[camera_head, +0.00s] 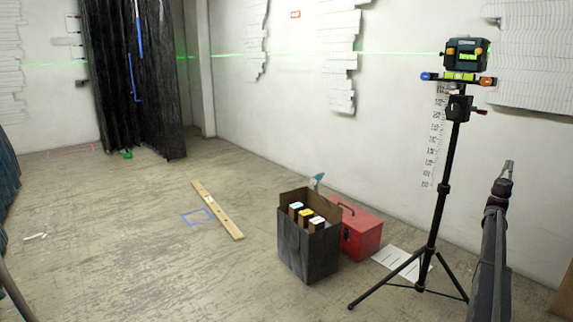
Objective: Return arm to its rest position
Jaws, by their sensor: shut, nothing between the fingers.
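My arm (493,255) rises from the bottom right of the head view, just right of the tripod. My gripper (508,168) is at its top end, small in the picture, pointing up in front of the white wall. Its fingers are close together with nothing seen between them. It touches nothing that I can see. The lower part of the arm is cut off by the frame's bottom edge.
A black tripod (445,190) with a laser level (467,54) stands close left of my arm. A dark open box (305,252) and a red toolbox (365,238) stand left of it. A wooden level (218,209) lies on the floor, mostly clear at left.

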